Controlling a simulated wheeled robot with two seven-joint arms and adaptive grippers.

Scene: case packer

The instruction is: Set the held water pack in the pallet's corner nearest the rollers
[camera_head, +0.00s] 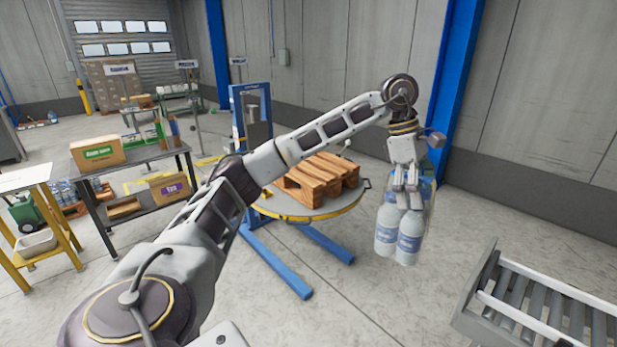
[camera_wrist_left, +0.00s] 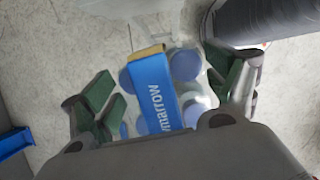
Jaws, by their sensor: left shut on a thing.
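My left gripper (camera_head: 407,192) is shut on the water pack (camera_head: 398,235), a bundle of clear bottles with blue labels. The pack hangs upright in the air, between the pallet and the rollers. In the left wrist view the fingers lie on both sides of the pack's blue handle strip (camera_wrist_left: 162,92), with blue caps around it. The wooden pallet (camera_head: 318,180) lies on a round, yellow-edged turntable (camera_head: 300,214), to the left of the pack. My left arm hides part of the pallet. The rollers (camera_head: 545,315) are at the lower right. My right gripper is out of view.
A blue post (camera_head: 250,120) and blue floor legs (camera_head: 285,265) belong to the turntable's lift. A dark table (camera_head: 130,160) with cardboard boxes and a yellow stand (camera_head: 50,225) are at the left. Bare floor lies between turntable and rollers.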

